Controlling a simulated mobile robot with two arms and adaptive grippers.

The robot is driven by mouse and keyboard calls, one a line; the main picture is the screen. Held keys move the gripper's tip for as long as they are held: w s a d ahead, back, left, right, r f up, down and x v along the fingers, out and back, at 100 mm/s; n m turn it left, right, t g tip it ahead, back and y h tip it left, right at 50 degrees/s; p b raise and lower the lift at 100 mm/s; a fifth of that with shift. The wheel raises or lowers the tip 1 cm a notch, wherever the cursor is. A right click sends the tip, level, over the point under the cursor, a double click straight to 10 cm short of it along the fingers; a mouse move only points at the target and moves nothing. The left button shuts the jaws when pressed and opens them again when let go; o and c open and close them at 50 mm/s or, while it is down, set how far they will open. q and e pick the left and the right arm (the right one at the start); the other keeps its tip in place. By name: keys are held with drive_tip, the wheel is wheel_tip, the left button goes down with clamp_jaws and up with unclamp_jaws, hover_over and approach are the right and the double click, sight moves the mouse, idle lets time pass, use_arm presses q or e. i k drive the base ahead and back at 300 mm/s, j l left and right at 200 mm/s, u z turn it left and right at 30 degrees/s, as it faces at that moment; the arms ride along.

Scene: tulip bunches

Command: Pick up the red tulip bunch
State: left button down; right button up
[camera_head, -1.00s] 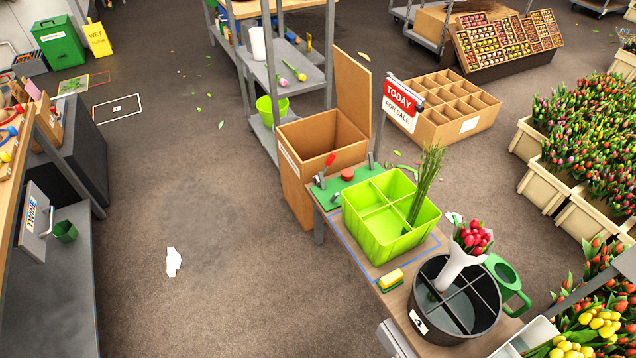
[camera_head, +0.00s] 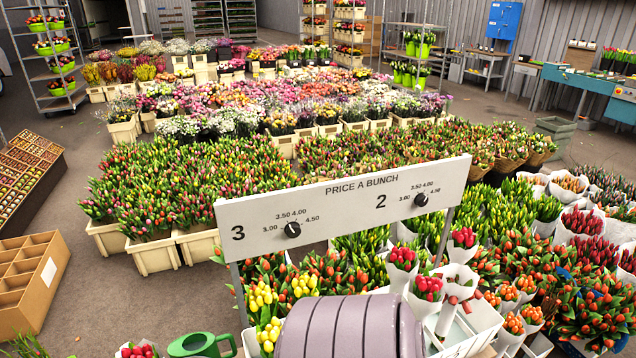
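Several wrapped red tulip bunches show, and I cannot tell which one the task means. Neither of my grippers is in view.
A white price board (camera_head: 350,205) with two black knobs stands in front of the tulips. A green watering can (camera_head: 200,345) is at the bottom edge. A cardboard divider box (camera_head: 30,285) is at left.

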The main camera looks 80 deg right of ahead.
sight(460, 284)
drive_tip(key=k+l+z, duration=0.1)
drive_tip(key=z, duration=3.3)
drive_tip(key=l, duration=0.1)
